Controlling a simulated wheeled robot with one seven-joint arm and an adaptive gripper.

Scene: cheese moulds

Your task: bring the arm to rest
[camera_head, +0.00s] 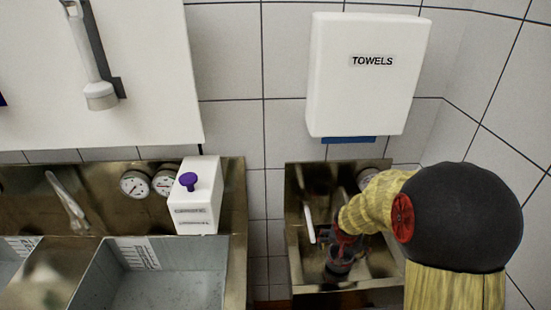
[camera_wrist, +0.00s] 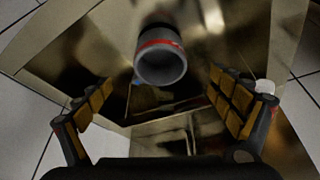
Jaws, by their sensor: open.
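My arm comes in from the right in the head view, and my gripper (camera_head: 343,242) is low over the small steel basin (camera_head: 296,262). In the wrist view my gripper (camera_wrist: 158,82) is open, with its padded fingers spread left and right. A grey cylinder with a red band (camera_wrist: 162,64) shows between and beyond the fingertips, and neither finger touches it in the picture. In the head view a dark round end (camera_head: 340,263) shows at the gripper; I cannot tell whether it is that same cylinder.
A white towel dispenser (camera_head: 365,90) hangs above the basin. A white lever (camera_head: 308,226) stands near the basin's left side. To the left are a larger sink (camera_head: 165,275), a white box with a purple knob (camera_head: 197,205) and gauges (camera_head: 135,184). Tiled walls close the right corner.

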